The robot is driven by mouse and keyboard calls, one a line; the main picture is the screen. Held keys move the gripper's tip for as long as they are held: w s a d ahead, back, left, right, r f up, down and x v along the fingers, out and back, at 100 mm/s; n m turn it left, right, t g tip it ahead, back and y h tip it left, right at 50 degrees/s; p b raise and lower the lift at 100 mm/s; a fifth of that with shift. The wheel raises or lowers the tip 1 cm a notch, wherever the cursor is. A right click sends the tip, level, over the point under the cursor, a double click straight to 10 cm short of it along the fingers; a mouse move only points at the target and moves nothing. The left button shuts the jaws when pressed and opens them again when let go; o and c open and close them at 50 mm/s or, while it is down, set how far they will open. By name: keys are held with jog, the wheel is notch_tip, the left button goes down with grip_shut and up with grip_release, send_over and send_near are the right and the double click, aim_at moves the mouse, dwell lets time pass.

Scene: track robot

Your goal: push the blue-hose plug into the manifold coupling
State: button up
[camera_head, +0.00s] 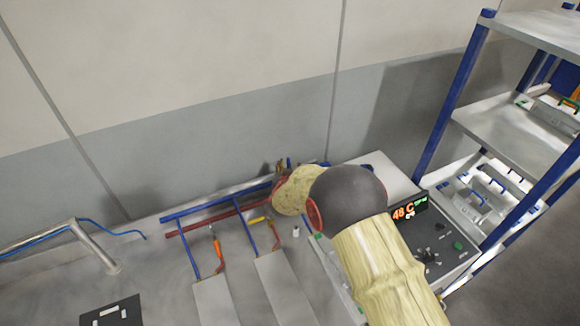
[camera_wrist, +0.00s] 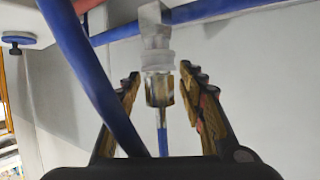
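In the wrist view a pale grey coupling (camera_wrist: 157,60) hangs down from a blue manifold pipe (camera_wrist: 208,8). A metallic plug (camera_wrist: 160,90) sits directly below it, in line with it, with a thin blue hose (camera_wrist: 162,135) running down from its lower end. The plug's top meets the coupling's lower edge; I cannot tell how deep it sits. My gripper (camera_wrist: 160,76) is open, with one finger on each side of the plug and a gap visible on both sides. In the head view my arm hides most of the gripper and the coupling.
A thick blue tube (camera_wrist: 85,80) crosses the wrist view's left side, close to my left finger. In the head view red and blue pipes (camera_head: 215,208) run along the wall, with branches beside grey panels. A control box with a display (camera_head: 405,213) and a blue-framed shelf (camera_head: 452,95) stand right.

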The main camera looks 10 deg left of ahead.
jog(key=v, duration=1)
jog(key=shift+s+r, duration=0.2)
jog(key=shift+s, duration=0.1)
jog(key=shift+d, duration=0.1)
